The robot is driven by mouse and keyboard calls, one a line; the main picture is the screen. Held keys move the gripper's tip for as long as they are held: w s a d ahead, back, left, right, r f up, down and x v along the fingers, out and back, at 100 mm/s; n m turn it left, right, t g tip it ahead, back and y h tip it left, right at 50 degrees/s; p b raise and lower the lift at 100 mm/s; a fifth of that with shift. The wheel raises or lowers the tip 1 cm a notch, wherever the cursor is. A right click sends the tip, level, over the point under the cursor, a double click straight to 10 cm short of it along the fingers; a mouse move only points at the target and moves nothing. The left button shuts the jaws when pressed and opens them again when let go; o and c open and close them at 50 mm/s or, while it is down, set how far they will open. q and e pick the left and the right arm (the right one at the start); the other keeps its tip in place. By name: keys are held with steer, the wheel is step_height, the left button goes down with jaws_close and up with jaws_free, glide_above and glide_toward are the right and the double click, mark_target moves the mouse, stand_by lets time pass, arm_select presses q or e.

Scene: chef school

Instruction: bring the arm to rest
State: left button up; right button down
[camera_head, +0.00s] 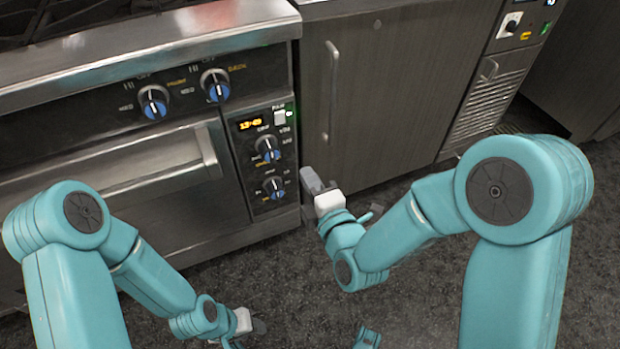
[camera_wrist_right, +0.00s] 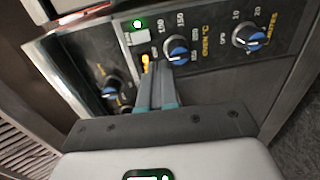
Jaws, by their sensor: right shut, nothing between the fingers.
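My right gripper (camera_head: 313,182) is in front of the oven's control panel, near its right edge, with its fingers shut and nothing between them. In the right wrist view its closed fingers (camera_wrist_right: 158,84) point at the panel, over part of the display and close to a knob. I cannot tell whether they touch the panel. My left gripper (camera_head: 258,326) hangs low over the floor at the bottom, partly hidden by its own arm; its fingers are too small to judge.
The oven control panel (camera_head: 264,150) has a lit display, knobs and a white switch (camera_head: 280,117) beside a green light. The oven door handle (camera_head: 208,152) sticks out to the left. A steel cabinet (camera_head: 390,90) stands to the right. The dark floor (camera_head: 300,270) below is clear.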

stand_by(0.4)
steer(key=s+d+f+m+g+h, duration=0.25)
steer(key=d+f, duration=0.25)
steer(key=f, duration=0.4)
steer(key=s+d+f+m+g+h, duration=0.1)
steer(key=d+f+m+g, duration=0.2)
steer(key=d+f, duration=0.4)
steer(key=s+a+f+m+g+y, duration=0.1)
steer(key=s+a+f+m+g, duration=0.1)
steer(key=s+f+m+g, duration=0.55)
steer(key=s+a+f+m+g+y, duration=0.1)
steer(key=s+a+f+m+g, duration=0.3)
steer(key=s+m, duration=0.6)
step_height(320, 180, up, 27)
steer(key=d+t+p, duration=0.1)
steer(key=d+p, duration=0.1)
steer(key=p, duration=2.6)
steer(key=shift+s+r+m, duration=0.15)
steer(key=shift+s+m, duration=0.15)
